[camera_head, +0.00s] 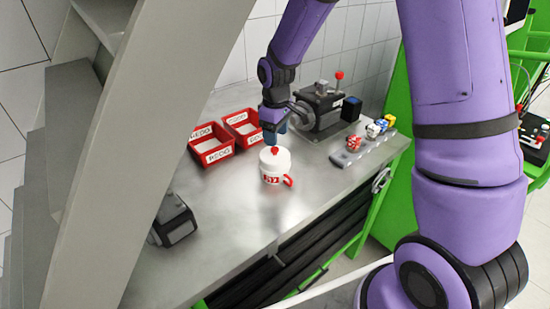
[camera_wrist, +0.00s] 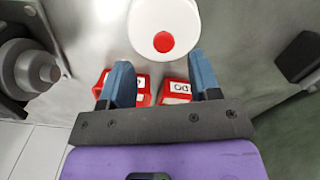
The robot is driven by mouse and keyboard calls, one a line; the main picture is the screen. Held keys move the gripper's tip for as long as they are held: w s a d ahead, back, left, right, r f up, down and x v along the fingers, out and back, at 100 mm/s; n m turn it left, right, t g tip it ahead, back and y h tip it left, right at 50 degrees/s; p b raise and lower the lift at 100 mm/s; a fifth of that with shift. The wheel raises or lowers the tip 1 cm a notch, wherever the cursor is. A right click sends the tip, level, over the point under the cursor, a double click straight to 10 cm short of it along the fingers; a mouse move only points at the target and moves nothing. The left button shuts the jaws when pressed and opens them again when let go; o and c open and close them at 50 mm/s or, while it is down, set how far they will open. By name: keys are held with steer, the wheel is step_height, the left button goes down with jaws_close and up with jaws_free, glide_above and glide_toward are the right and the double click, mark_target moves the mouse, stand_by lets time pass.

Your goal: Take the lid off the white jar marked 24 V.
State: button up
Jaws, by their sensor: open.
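A white jar (camera_head: 274,168) with a red side handle stands on the grey bench; its red label has white characters that I cannot read for certain. Its white lid (camera_head: 275,157) is on it, with a red knob on top. In the wrist view the round white lid (camera_wrist: 165,15) and its red knob (camera_wrist: 163,42) show at the top centre. My gripper (camera_head: 274,136) is above and just behind the jar in the head view. Its two blue fingers are apart with nothing between them (camera_wrist: 160,64), close to the lid, and I see no contact.
Two red trays (camera_head: 211,145) (camera_head: 241,128) with white labels stand left behind the jar. A grey and black machine (camera_head: 318,110) with a red-knobbed lever is behind right. A grey strip (camera_head: 348,158) with coloured parts lies right. A slanted beam (camera_head: 150,140) blocks the left view.

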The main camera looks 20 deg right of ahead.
mark_target(275, 157)
steer(key=shift+a+f, duration=0.2)
steer(key=shift+f, duration=2.45)
steer(key=shift+c, duration=0.5)
steer(key=c, duration=0.8)
